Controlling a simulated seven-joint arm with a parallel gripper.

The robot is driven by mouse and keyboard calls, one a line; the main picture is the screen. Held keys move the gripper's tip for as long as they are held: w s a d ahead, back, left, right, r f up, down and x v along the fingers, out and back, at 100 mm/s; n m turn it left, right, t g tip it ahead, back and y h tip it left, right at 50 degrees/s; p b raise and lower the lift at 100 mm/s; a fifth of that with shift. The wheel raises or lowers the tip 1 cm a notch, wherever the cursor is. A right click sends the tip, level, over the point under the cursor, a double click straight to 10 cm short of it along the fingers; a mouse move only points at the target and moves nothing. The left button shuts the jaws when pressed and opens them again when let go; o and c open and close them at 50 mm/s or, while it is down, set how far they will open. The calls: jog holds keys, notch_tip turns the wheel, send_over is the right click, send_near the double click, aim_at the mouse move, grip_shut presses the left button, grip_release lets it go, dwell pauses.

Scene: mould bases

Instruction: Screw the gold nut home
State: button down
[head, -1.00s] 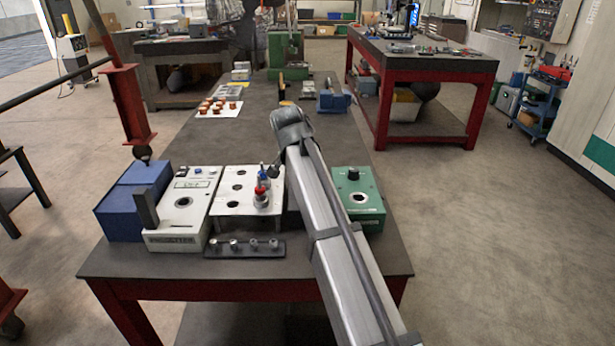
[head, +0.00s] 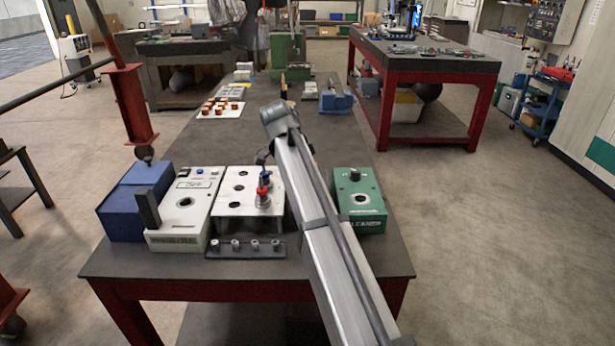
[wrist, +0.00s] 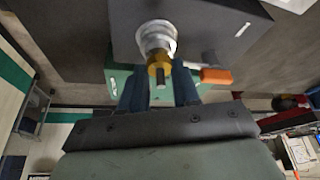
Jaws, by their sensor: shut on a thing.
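In the wrist view, the gold nut (wrist: 157,64) sits in front of a silver round collar (wrist: 155,38) on the face of a dark grey block (wrist: 205,28). A dark pin end (wrist: 160,76) shows at the nut's centre. The blue fingers of my gripper (wrist: 158,88) stand on either side of the nut, shut on it. Their exact contact is partly hidden. In the head view, my arm hides the gripper, and I cannot make out the nut there.
On the bench stand a blue box (head: 125,205), a white box (head: 185,207), a white plate with holes (head: 236,205), a red-and-blue fitting (head: 263,190) and a green box (head: 360,200).

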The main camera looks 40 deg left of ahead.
dwell(0.4)
jog(key=c, duration=0.8)
grip_release()
jog(key=v, duration=1.4)
